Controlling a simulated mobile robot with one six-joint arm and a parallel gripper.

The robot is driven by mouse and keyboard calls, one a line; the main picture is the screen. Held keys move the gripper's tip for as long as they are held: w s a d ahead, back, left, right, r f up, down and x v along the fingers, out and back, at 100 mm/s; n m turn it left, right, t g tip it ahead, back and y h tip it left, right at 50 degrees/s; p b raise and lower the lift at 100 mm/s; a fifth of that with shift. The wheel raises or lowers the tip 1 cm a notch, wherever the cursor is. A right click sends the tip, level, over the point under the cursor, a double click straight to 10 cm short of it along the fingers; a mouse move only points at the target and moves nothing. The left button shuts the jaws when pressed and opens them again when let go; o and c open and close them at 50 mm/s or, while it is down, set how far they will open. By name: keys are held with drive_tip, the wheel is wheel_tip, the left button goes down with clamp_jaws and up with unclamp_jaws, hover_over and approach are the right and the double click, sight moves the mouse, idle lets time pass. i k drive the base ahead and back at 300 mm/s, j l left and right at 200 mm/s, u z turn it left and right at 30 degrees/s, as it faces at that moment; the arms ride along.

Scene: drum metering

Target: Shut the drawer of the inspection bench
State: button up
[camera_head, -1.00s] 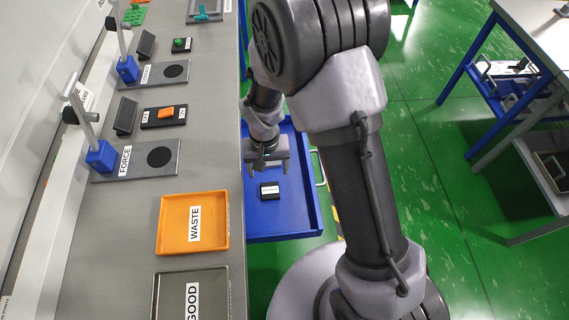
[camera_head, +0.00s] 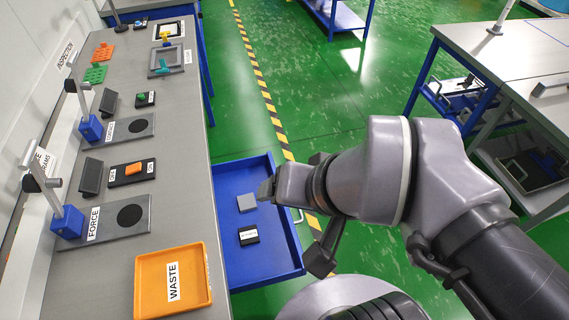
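The blue drawer (camera_head: 281,245) of the inspection bench (camera_head: 190,208) stands pulled out from the bench's right side. Its pale handle (camera_head: 298,215) shows in part at the outer edge, next to my arm. In the drawer lie a grey square block (camera_head: 246,203) and, nearer the camera, a black block with a white label (camera_head: 249,236). My gripper (camera_head: 268,189) is over the far outer part of the drawer. It is seen from behind the wrist, so its finger opening and any contact with the drawer are hidden.
An orange WASTE tray (camera_head: 207,270) and the FORCE stand (camera_head: 140,205) are on the bench top. Green floor with a yellow-black stripe (camera_head: 262,90) lies beyond the drawer. A blue-framed table (camera_head: 480,50) stands at the right.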

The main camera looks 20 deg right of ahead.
sight(277, 258)
drive_tip(key=k+l+u, duration=0.1)
drive_tip(key=l+u, duration=0.15)
drive_tip(key=l, duration=0.15)
drive_tip(key=k+l+u, duration=0.2)
drive_tip(key=l, duration=0.15)
drive_tip(key=l+u, duration=0.25)
drive_tip(key=l, duration=0.15)
drive_tip(key=k+l+u, duration=0.35)
drive_tip(key=l, duration=0.15)
drive_tip(key=k+l+u, duration=0.1)
drive_tip(key=l, duration=0.2)
